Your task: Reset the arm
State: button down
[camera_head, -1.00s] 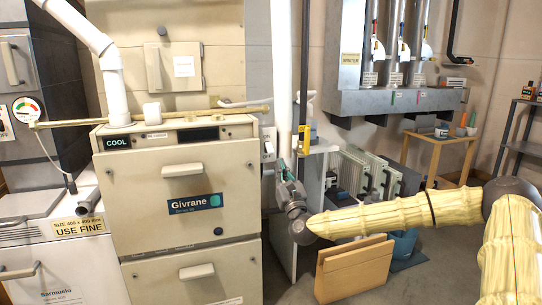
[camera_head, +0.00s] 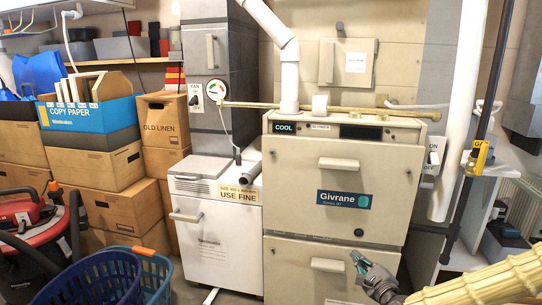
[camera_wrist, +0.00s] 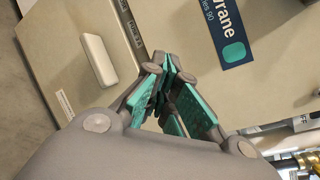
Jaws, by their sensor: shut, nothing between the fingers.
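My gripper (camera_head: 358,262) is low in front of the beige Givrane furnace, at the right part of its lower panel in the head view. Its teal-padded fingers (camera_wrist: 172,82) are together and hold nothing. My arm, in a yellow quilted cover, reaches in from the lower right corner. In the wrist view the furnace front (camera_wrist: 150,28) fills the background, tilted, with a pale handle (camera_wrist: 98,60) and the blue Givrane label (camera_wrist: 232,30). I cannot tell the exact gap between fingers and panel.
A white cabinet (camera_head: 215,245) marked USE FINE stands left of the furnace (camera_head: 345,190). Blue baskets (camera_head: 150,270), a red vacuum (camera_head: 35,225) and stacked cardboard boxes (camera_head: 100,180) crowd the left. A white vertical pipe (camera_head: 460,110) and a black one stand right of the furnace.

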jog(key=s+a+f+n+g+y, duration=0.1)
jog(key=s+a+f+n+g, duration=0.45)
jog(key=s+f, duration=0.6)
jog(key=s+a+f+n+g, duration=0.4)
jog(key=s+a+f+n, duration=0.25)
jog(key=s+f, duration=0.45)
jog(key=s+d+f+n+g+h, duration=0.1)
jog(key=s+d+f+n+g, duration=0.2)
jog(key=s, duration=0.5)
jog(key=s+d+f+n+g+h, duration=0.25)
jog(key=s+n, duration=0.25)
jog(key=s, duration=0.4)
jog(key=s+d+f+n+g+h, duration=0.1)
jog(key=s+d+f+n+g, duration=0.2)
jog(key=s, duration=0.5)
notch_tip(320, 180, up, 32)
jog(key=a+n+t+p, duration=0.1)
jog(key=p, duration=3.2)
jog(key=shift+w+a+r, duration=0.2)
jog(key=shift+y, duration=0.25)
